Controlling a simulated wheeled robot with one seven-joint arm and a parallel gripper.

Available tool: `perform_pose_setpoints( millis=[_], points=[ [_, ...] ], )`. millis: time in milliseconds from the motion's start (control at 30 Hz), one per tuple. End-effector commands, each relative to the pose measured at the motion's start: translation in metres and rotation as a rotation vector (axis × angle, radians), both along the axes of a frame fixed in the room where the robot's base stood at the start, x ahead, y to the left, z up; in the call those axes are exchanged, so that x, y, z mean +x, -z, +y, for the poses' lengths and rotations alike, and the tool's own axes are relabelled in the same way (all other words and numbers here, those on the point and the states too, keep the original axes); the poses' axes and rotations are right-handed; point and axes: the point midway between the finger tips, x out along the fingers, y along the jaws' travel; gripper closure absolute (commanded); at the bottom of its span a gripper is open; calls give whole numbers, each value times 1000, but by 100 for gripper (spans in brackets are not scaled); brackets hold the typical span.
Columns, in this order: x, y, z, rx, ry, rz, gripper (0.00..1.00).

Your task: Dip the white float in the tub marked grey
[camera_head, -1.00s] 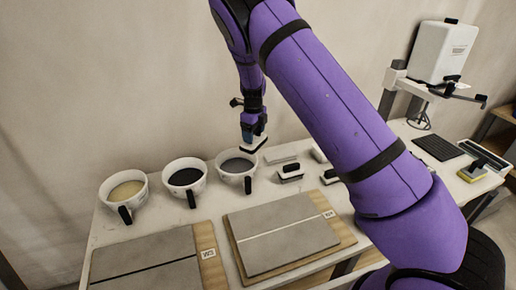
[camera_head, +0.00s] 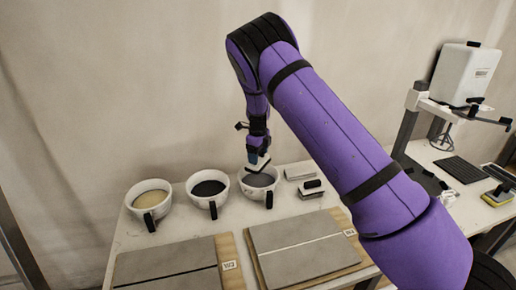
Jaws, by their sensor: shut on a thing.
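My gripper (camera_head: 257,154) is shut on the white float (camera_head: 258,164), a flat pale block. It holds the float, slightly tilted, over the mouth of the rightmost tub (camera_head: 268,194), which holds grey stuff. I cannot tell whether the float touches the grey. The middle tub (camera_head: 208,200) holds black stuff and the left tub (camera_head: 151,207) holds cream stuff. Each tub is white with a black handle at its front. No tub marking is readable from here.
Two grey tiles on wooden boards, a left one (camera_head: 168,273) and a right one (camera_head: 303,250), lie in front of the tubs. Another float (camera_head: 312,190) and a pale block (camera_head: 298,173) lie right of the grey tub. A white canister (camera_head: 466,74) stands at the back right.

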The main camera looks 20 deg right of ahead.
Motion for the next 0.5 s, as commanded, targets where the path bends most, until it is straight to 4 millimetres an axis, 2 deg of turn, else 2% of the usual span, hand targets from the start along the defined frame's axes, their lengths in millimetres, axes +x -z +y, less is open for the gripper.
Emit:
perform_pose_setpoints(
  millis=[500],
  points=[
    [0,53,0,0,0,0,56]
  ],
)
